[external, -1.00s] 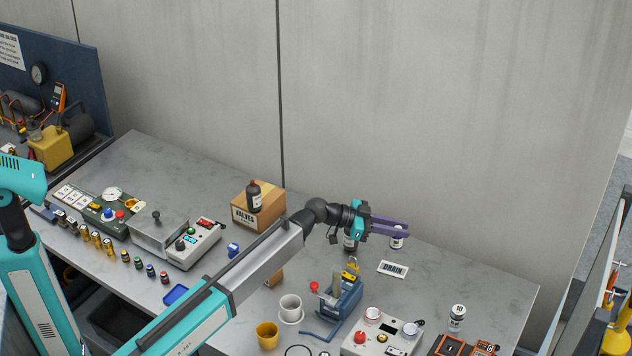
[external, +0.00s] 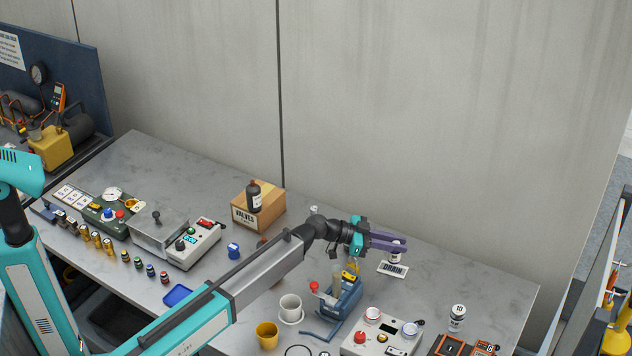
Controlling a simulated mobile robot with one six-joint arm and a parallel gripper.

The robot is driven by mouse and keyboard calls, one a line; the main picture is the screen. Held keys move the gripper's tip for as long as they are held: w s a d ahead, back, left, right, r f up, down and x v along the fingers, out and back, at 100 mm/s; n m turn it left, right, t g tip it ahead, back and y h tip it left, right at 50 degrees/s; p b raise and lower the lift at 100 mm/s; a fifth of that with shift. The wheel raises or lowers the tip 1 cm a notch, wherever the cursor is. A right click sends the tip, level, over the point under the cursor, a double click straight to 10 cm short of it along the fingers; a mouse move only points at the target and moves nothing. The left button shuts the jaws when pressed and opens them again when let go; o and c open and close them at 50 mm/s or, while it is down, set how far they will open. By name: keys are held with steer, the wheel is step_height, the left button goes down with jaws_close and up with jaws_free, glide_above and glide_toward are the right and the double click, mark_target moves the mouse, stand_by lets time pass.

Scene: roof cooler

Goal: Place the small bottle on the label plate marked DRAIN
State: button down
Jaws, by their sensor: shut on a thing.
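The small bottle (external: 395,257) is white with a dark band and is held between the purple fingers of my gripper (external: 391,243), at the right of the bench. It looks upright, and the fingers hide its upper part. The white label plate marked DRAIN (external: 398,271) lies flat on the bench. In this view the bottle's lower end overlaps the plate's back edge. I cannot tell whether the bottle touches the plate or hangs just above it.
A blue device with a red knob (external: 341,300) stands in front of my wrist. A control box (external: 384,335) and a white bottle marked 10 (external: 457,318) are nearer the front. Bench right of the plate is clear.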

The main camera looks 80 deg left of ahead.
steer(key=shift+f+p, duration=0.5)
steer(key=shift+f, duration=1.2)
steer(key=shift+f+b, duration=0.25)
steer(key=shift+b, duration=0.1)
steer(key=c, duration=1.6)
jaws_free()
steer(key=shift+c, duration=0.2)
steer(key=shift+r+p, duration=0.2)
steer(key=shift+p, duration=0.1)
steer(key=b+v, duration=0.2)
steer(key=v, duration=0.4)
steer(key=shift+s, duration=0.25)
steer(key=shift+s+a+r+b, duration=0.2)
steer(key=shift+s+b, duration=0.1)
steer(key=shift+s, duration=0.2)
